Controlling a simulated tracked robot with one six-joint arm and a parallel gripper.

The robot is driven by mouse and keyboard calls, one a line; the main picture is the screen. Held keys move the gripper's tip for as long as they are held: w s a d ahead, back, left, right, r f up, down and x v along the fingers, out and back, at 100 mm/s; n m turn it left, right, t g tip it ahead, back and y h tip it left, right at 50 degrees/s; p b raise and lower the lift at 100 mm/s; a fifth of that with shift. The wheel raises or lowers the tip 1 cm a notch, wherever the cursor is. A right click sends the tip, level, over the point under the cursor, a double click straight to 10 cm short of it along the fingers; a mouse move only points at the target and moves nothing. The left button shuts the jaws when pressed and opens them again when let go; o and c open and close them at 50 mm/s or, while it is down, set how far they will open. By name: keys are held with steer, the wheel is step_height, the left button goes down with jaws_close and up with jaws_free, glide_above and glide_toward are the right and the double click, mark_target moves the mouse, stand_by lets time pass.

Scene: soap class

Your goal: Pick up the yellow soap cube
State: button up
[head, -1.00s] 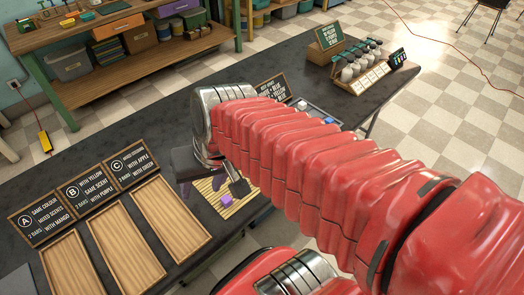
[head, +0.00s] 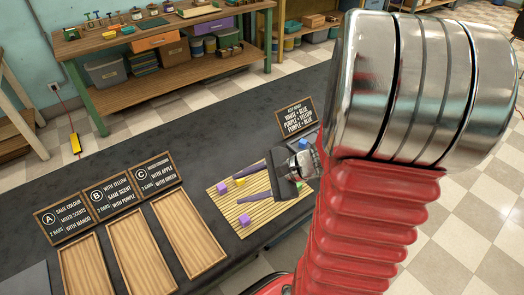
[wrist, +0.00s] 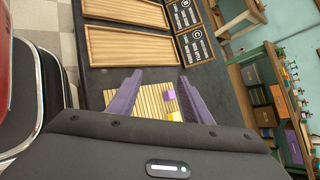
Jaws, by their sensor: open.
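The small yellow cube (head: 239,182) lies on the slatted bamboo mat (head: 262,212) in the head view. My gripper (head: 239,187) is open and reaches over the mat from the right, its two dark purple fingers apart, with the yellow cube near their tips. I cannot tell its height above the mat. In the wrist view the yellow cube (wrist: 174,117) shows between my open fingers (wrist: 160,76), closer to the right finger and partly hidden at its lower side.
Purple cubes (head: 221,219) lie on the mat, one (head: 221,188) just left of the yellow cube. A blue cube (head: 304,143) is behind my gripper. Wooden trays (head: 188,234) and signs (head: 154,172) stand left. A recipe sign (head: 296,117) stands behind.

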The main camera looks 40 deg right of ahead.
steer(key=s+d+f+m+t+h, duration=0.1)
steer(key=d+f+m+t+h, duration=0.1)
steer(key=d+m, duration=0.3)
steer(key=s+d+f+m+t+h, duration=0.2)
steer(key=d+f+m, duration=0.3)
steer(key=d, duration=0.4)
steer(key=s+d+f+m+t+h, duration=0.1)
steer(key=d+f+m+t+h, duration=0.1)
steer(key=d+m, duration=0.4)
steer(key=shift+s+d+f+h, duration=0.2)
steer(key=shift+d+f+h, duration=0.6)
steer(key=shift+d+f, duration=0.25)
steer(key=shift+w, duration=0.1)
steer(key=shift+x, duration=4.25)
steer(key=shift+a, duration=0.1)
steer(key=shift+f+x, duration=0.1)
steer(key=shift+x, duration=1.2)
steer(key=shift+f+x, duration=0.15)
steer(key=shift+x, duration=1.15)
steer(key=shift+c, duration=0.6)
